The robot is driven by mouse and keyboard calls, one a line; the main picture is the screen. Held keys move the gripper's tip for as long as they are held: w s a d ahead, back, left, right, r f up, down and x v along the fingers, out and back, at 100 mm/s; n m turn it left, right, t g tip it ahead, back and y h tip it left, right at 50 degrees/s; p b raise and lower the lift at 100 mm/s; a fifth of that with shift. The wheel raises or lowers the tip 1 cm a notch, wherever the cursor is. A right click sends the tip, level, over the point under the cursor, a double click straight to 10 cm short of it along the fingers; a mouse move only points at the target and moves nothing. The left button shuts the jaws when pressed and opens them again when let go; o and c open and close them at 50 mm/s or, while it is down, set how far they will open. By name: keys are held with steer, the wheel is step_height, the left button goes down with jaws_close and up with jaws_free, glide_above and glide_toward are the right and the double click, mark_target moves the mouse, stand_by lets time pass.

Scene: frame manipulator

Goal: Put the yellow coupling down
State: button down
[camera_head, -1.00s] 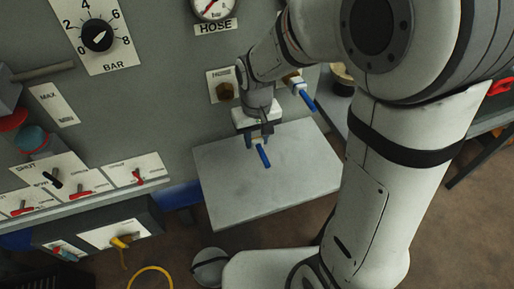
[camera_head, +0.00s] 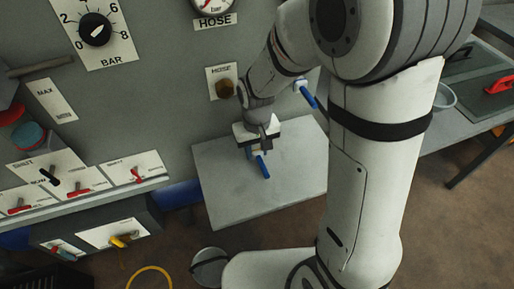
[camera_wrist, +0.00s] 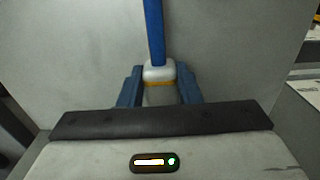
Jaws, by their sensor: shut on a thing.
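The coupling (camera_wrist: 159,71) is a pale grey-white body with a yellow-orange band and a blue stem. In the wrist view it sits between the two blue fingers of my gripper (camera_wrist: 160,88), which is shut on it. In the head view my gripper (camera_head: 256,152) is over the grey shelf plate (camera_head: 225,195), and the blue stem of the coupling (camera_head: 262,168) sticks out from it. I cannot tell whether the coupling touches the plate. Its lower body is hidden by the fingers and palm.
Behind the plate stands the grey panel with a brown port (camera_head: 226,88) labelled HOSE and a blue-handled fitting (camera_head: 306,95). Switches (camera_head: 75,190) and a yellow plug (camera_head: 118,241) are at the left. A side table (camera_head: 455,130) is at the right. Much of the plate is bare.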

mark_target(257, 149)
steer(key=shift+f, duration=0.2)
steer(key=c, duration=1.1)
jaws_free()
steer(key=shift+o, duration=0.2)
steer(key=shift+r, duration=0.15)
step_height(257, 149, up, 13)
steer(key=p, duration=0.2)
steer(key=s+d+r+m+t, duration=0.2)
steer(key=s+d+r+m, duration=0.1)
steer(key=s+d, duration=0.8)
steer(key=shift+s+d, duration=0.15)
steer(key=shift+d, duration=0.45)
